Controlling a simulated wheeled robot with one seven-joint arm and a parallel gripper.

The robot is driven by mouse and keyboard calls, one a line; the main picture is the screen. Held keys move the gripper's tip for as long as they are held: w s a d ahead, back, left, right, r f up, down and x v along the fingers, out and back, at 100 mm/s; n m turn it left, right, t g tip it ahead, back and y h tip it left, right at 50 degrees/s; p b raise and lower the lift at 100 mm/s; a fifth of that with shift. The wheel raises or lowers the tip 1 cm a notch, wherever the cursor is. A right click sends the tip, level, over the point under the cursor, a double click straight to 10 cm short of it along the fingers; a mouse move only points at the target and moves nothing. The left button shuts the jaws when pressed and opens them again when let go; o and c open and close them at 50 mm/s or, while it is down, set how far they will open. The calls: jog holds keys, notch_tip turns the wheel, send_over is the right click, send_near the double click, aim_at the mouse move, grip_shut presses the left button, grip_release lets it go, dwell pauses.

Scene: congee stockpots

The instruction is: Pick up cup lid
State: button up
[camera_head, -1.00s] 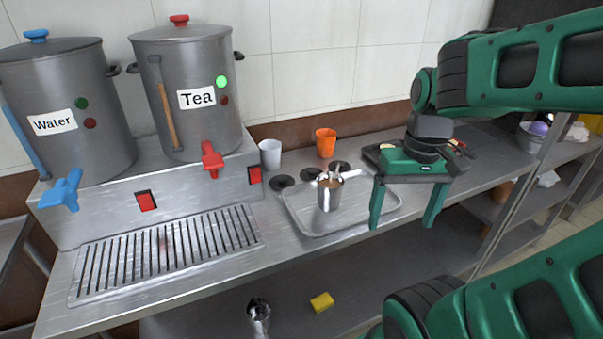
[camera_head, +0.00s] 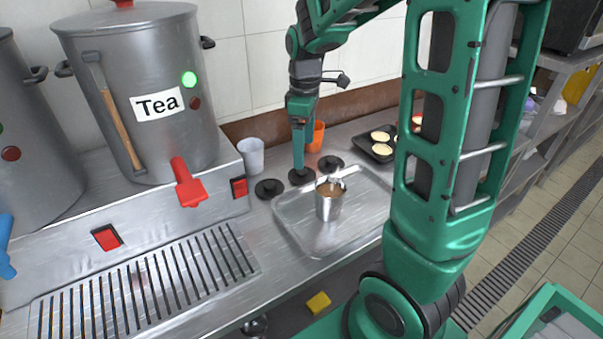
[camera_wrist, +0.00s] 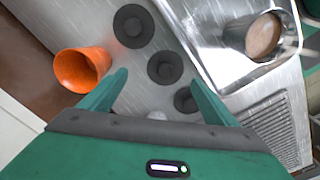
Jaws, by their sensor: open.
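Three dark, round cup lids with raised centres lie on the steel counter: a left one (camera_head: 269,188), a middle one (camera_head: 301,177) and a right one (camera_head: 332,163). My gripper (camera_head: 299,166) points down over the middle lid. In the wrist view, my gripper (camera_wrist: 160,79) is open and empty, with the middle lid (camera_wrist: 165,67) ahead of and between the fingertips. Another lid (camera_wrist: 133,26) lies farther out, and the third (camera_wrist: 185,99) is partly hidden by the right finger.
An orange cup (camera_head: 316,137) stands close behind my gripper; it is beside the left finger in the wrist view (camera_wrist: 82,70). A white cup (camera_head: 250,156) stands to the left. A metal cup of brown drink (camera_head: 329,201) stands on the tray (camera_head: 290,225). The tea pot (camera_head: 150,100) is left.

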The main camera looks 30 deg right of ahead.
aim_at(302, 174)
jog(key=shift+s+a+f, duration=0.1)
jog(key=shift+a+f, duration=0.05)
jog(key=shift+f, duration=0.95)
jog(key=shift+s+a+f, duration=0.1)
jog(key=shift+a+f, duration=0.1)
jog(key=shift+f, duration=0.95)
jog(key=shift+s+a+f, duration=0.1)
jog(key=shift+a+f, duration=0.05)
jog(key=shift+f, duration=0.95)
jog(key=shift+c, duration=0.3)
jog(key=c, duration=1)
